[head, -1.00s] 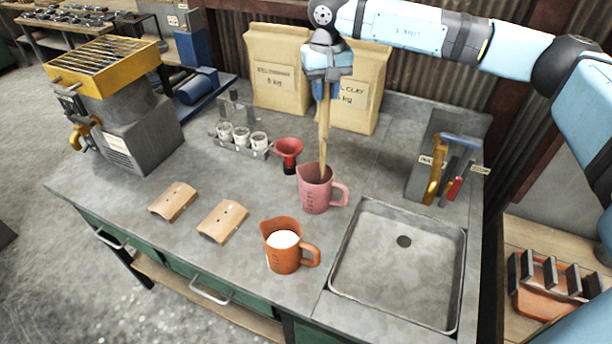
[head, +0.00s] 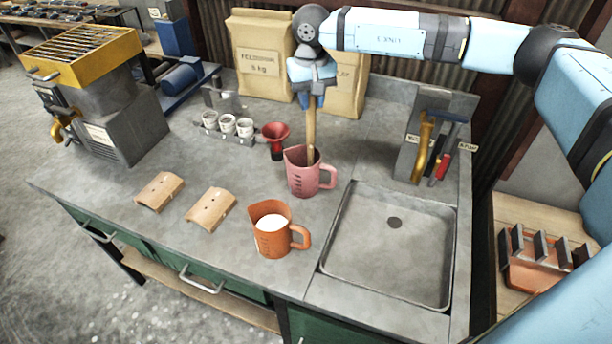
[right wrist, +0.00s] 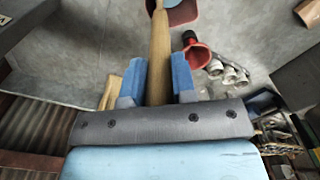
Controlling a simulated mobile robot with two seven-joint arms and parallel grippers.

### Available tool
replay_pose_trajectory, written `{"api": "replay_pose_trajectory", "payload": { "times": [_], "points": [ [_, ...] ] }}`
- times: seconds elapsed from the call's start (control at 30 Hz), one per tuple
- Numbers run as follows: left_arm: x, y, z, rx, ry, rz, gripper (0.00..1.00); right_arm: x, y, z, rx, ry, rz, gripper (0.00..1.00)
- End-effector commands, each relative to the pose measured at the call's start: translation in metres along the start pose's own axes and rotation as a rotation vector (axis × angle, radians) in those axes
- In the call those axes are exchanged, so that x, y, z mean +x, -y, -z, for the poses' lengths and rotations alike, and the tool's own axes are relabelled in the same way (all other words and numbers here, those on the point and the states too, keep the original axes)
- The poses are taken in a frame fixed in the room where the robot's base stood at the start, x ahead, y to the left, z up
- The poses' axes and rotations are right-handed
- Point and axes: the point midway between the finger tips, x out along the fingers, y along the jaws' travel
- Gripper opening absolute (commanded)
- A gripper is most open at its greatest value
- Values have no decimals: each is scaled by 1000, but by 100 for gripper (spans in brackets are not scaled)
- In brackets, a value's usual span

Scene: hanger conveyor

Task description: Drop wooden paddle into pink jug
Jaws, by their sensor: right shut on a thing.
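The pink jug (head: 301,178) stands on the grey bench behind the orange jug. The wooden paddle (head: 310,127) hangs nearly upright from my right gripper (head: 311,101), with its lower end inside the pink jug's mouth; the jug wall hides that end. My right gripper is shut on the paddle's upper part, above the jug. In the right wrist view the paddle (right wrist: 160,50) runs out between the blue fingers toward the pink jug (right wrist: 182,12), which is cut off by the top edge. My left gripper is in neither view.
An orange jug (head: 270,243) with white contents stands in front. A red funnel (head: 276,136) is close behind-left of the pink jug. A sink (head: 385,250) lies to the right, and paper sacks (head: 262,55) stand behind. Two curved wooden pieces (head: 211,209) lie left.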

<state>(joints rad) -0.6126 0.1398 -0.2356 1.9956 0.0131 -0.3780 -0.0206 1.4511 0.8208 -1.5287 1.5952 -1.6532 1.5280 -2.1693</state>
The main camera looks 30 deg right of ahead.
Motion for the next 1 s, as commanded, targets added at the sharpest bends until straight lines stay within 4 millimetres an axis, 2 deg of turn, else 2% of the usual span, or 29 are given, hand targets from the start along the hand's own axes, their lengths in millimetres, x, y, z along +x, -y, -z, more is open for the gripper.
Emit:
{"api": "replay_pose_trajectory", "payload": {
  "times": [0.13,0.17,0.27,0.3,0.53,0.67,0.77,1.0],
  "points": [
    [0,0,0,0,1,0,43,-1,0,0,0,0,0,1],
    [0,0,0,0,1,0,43,-1,0,0,0,0,0,30],
    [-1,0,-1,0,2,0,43,-1,0,0,0,0,0,52],
    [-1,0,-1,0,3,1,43,-1,0,0,0,0,0,55],
    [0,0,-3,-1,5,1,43,-1,0,0,0,0,0,55],
    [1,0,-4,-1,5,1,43,-8,0,0,0,-1,1,55],
    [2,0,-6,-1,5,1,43,-22,0,1,0,-3,2,55],
    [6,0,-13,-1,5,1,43,-77,0,1,0,-4,2,55]
  ]
}}
